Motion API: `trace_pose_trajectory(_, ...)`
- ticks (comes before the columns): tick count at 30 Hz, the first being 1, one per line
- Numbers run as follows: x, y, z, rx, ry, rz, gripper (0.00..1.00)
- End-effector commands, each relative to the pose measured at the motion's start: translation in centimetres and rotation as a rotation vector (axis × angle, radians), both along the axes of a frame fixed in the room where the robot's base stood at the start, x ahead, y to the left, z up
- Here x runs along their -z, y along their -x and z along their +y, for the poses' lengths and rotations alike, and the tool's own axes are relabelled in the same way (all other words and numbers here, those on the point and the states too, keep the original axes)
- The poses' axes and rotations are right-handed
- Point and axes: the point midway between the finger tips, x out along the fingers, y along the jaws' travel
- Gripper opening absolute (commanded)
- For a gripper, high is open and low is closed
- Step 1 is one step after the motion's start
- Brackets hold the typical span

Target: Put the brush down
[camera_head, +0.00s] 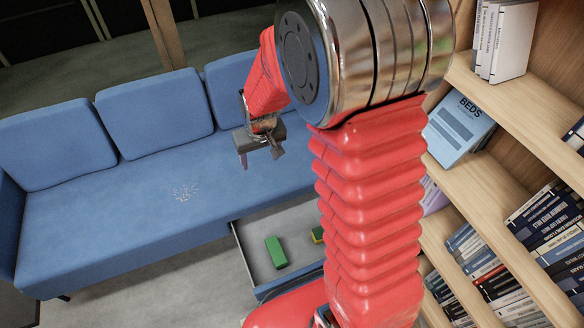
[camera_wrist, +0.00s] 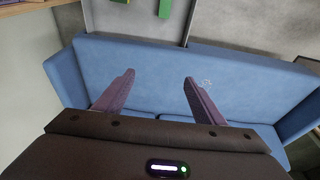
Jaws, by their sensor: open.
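My gripper (camera_head: 260,154) hangs over the blue sofa seat, with its two fingers apart and nothing between them; the fingers also show in the wrist view (camera_wrist: 159,77). No brush is clearly recognisable. A green oblong thing (camera_head: 276,252) lies in the open grey drawer (camera_head: 297,222) below the sofa's front; I cannot tell whether it is the brush. It also shows at the top edge of the wrist view (camera_wrist: 165,8). A smaller green and yellow thing (camera_head: 318,235) lies to its right in the drawer, partly hidden by my arm.
The blue sofa (camera_head: 130,195) has several back cushions. A patch of small pale specks (camera_head: 185,191) lies on its seat, left of my gripper. A wooden bookshelf (camera_head: 520,105) with books stands close on the right. The floor (camera_head: 150,290) at front left is clear.

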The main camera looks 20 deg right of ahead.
Motion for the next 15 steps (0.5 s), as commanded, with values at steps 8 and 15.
trace_pose_trajectory(8, -6.1, 2.7, 0.0, 0.0, 0.0, -0.045, 0.64)
trace_pose_trajectory(15, -10.5, 5.6, 0.1, 0.0, 0.0, -0.081, 0.64)
